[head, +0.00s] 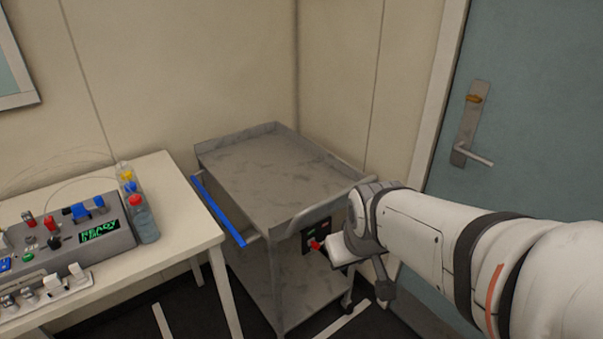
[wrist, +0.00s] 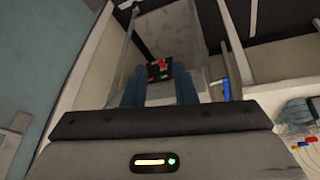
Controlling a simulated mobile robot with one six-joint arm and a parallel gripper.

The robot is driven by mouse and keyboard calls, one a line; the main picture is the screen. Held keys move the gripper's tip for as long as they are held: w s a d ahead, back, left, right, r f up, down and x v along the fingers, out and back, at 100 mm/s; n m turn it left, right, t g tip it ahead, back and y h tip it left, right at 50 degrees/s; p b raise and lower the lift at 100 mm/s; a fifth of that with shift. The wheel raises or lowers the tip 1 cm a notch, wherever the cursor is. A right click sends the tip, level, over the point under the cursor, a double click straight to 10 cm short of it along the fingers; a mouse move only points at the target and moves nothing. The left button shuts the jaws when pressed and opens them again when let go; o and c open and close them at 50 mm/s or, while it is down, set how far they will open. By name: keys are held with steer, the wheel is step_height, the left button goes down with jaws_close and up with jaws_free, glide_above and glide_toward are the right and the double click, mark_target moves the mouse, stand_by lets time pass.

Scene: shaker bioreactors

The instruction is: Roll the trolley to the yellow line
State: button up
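The trolley (head: 275,170) is a grey metal cart with a rimmed top tray and a lower shelf. A dark panel with a red knob (head: 315,244) and green lights is below that handle; the knob also shows in the wrist view (wrist: 162,63). My gripper (wrist: 160,88) points at the panel, its two dark fingers apart on either side of the knob's line. I see no clearly yellow line.
A white table (head: 180,215) with a control box (head: 60,240) and capped bottles (head: 145,220) stands close on the trolley's left. A teal door (head: 530,110) is at the right. Pale strips (head: 345,322) mark the dark floor. Walls close off the back.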

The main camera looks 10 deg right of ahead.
steer(key=o, duration=0.3)
steer(key=w+d+f+n+t+b, duration=0.1)
steer(key=w+f+n+t+b, duration=0.1)
steer(key=w, duration=0.5)
steer(key=w+d+f+n+t+b, duration=0.2)
steer(key=w+f+n+t+b, duration=0.1)
steer(key=w, duration=0.3)
steer(key=shift+w+d+f+n+t+h, duration=0.2)
steer(key=shift+w+f+n+t+h, duration=0.15)
steer(key=shift+f, duration=0.2)
steer(key=w+d+f+n+t+y+b, duration=0.1)
steer(key=w+n+t+b, duration=0.7)
steer(key=w, duration=0.9)
steer(key=f+n+t+y, duration=0.1)
steer(key=n+y, duration=0.1)
steer(key=shift+d+n+t, duration=0.2)
steer(key=shift+n+t, duration=0.15)
steer(key=shift+w, duration=0.1)
jaws_close()
